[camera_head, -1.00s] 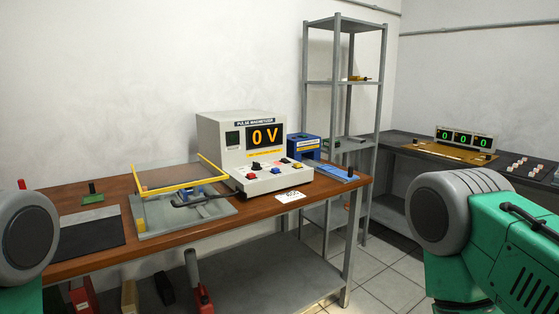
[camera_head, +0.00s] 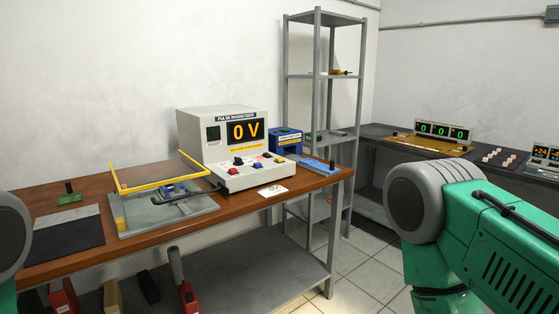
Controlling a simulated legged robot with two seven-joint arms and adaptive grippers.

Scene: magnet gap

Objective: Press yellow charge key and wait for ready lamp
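The pulse magnetizer (camera_head: 193,137) is a light grey box on the wooden bench. Its orange display (camera_head: 245,131) reads 0 V. My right arm fills the lower right and my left arm shows at the left edge. Neither gripper is in view.
A yellow-framed guard fixture (camera_head: 160,205) stands left of the magnetizer on the wooden bench (camera_head: 300,184). A blue unit (camera_head: 286,141) sits to its right. A grey shelf rack (camera_head: 290,75) stands behind. A dark side bench (camera_head: 375,130) holds a triple green display (camera_head: 444,131).

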